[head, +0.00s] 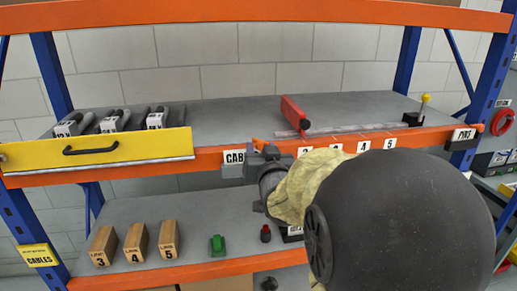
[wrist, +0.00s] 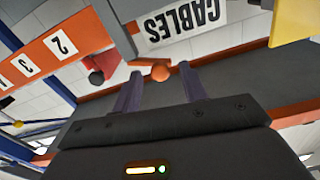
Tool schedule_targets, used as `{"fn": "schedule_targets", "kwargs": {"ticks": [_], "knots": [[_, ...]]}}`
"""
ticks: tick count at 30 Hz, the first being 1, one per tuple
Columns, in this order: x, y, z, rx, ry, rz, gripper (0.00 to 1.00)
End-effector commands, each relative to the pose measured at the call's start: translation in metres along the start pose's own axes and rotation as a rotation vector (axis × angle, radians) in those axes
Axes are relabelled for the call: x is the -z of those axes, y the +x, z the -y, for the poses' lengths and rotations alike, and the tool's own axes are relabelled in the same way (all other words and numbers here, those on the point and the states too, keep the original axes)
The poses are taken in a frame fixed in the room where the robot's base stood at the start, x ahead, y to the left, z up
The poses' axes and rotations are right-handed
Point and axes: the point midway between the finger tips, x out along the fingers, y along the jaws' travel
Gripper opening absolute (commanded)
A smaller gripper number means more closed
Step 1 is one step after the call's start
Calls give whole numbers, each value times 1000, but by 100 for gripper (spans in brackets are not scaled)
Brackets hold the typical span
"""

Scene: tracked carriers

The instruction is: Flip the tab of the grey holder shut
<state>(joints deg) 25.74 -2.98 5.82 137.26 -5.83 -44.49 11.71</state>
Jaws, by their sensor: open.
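The grey holder (head: 236,172) is on the front orange beam of the upper shelf, around a white card reading CABLES (head: 233,157). It also shows in the wrist view (wrist: 215,41), with the card upside down. A small orange tab end (head: 258,144) stands at the holder's upper right. In the wrist view the rounded orange end (wrist: 160,72) appears between my two fingers. My gripper (wrist: 161,76) is open at the holder, with its fingers on either side of that end in the picture. I cannot tell whether they touch it. My arm hides part of the holder's right side.
A yellow panel (head: 100,152) with a black handle projects left of the holder. Number cards (head: 363,146) line the beam to the right. A red block (head: 292,113) lies on the upper shelf. Wooden blocks (head: 136,242) and a green piece (head: 217,244) stand on the lower shelf.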

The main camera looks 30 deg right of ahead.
Motion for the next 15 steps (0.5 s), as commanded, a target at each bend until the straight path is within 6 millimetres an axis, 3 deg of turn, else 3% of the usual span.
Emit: {"fn": "schedule_targets", "kwargs": {"ticks": [1, 7, 15], "knots": [[0, 0, 0, 1, 0, 0, 39], [0, 0, 0, 0, 0, 0, 0], [-4, 0, -1, -1, -25, -1, 0]]}}
